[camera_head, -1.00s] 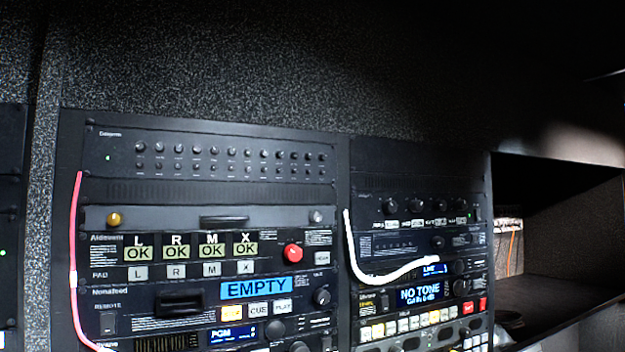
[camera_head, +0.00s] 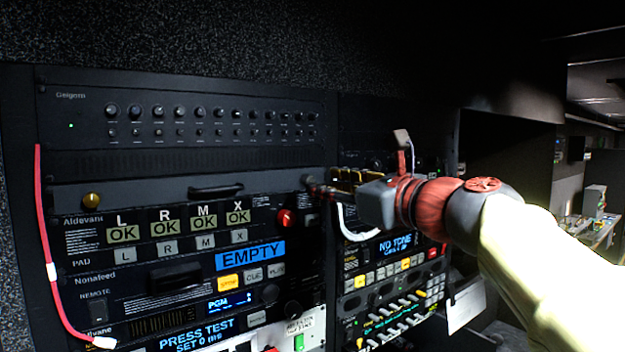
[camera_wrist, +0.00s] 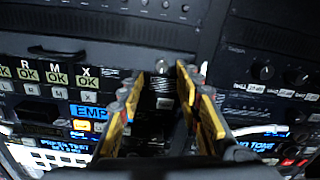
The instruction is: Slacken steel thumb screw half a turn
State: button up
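The steel thumb screw (camera_wrist: 162,67) is a small round silver head at the right end of a plain dark drawer panel. In the wrist view it sits just beyond and between my fingertips, with gaps at both sides. In the head view the screw (camera_head: 308,181) is at my gripper's tip and partly hard to make out. My gripper (camera_wrist: 160,84) has its yellow-and-black fingers apart and holds nothing. In the head view my gripper (camera_head: 326,188) reaches in from the right, close to the panel. Contact with the screw cannot be told.
A brass thumb screw (camera_head: 92,200) is at the panel's left end, and a dark handle (camera_head: 215,191) projects between. A red button (camera_head: 286,218) lies just below the steel screw. A white cable (camera_head: 348,226) and a red cable (camera_head: 45,230) hang on the rack.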

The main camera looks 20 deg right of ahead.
aim_at(310, 180)
jog(key=p+x, duration=0.1)
jog(key=x, duration=0.3)
jog(key=shift+w+d, duration=0.2)
jog(key=shift+w+a, duration=0.25)
jog(key=shift+w, duration=0.45)
jog(key=shift+c, duration=1.3)
grip_shut()
